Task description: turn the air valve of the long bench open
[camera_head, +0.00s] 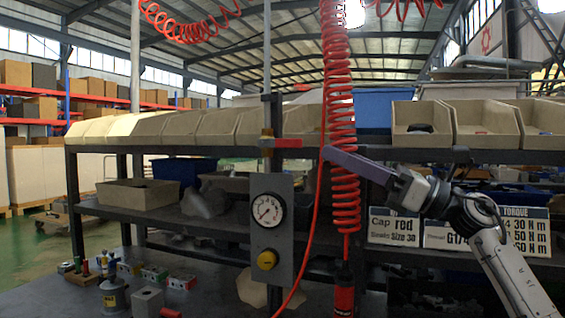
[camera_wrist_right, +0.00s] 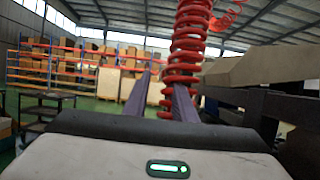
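The air valve's red lever (camera_head: 288,142) sticks out level to the right from a brass-coloured body (camera_head: 267,140) on the vertical pipe, above a grey panel with a gauge (camera_head: 268,210). My right gripper (camera_head: 328,154) comes in from the right, its purple fingers pointing left, just right of and slightly below the lever's end in the picture; I cannot tell the depth between them. In the right wrist view its two fingers (camera_wrist_right: 162,82) stand apart with nothing held between them. The lever is not recognisable there. My left gripper is not in view.
A red coiled hose (camera_head: 342,100) hangs beside my right fingers, and shows behind them in the wrist view (camera_wrist_right: 187,50). The long bench's shelf edge (camera_head: 220,151) carries several beige bins. A yellow knob (camera_head: 267,260) sits below the gauge. Small parts lie on the lower left surface.

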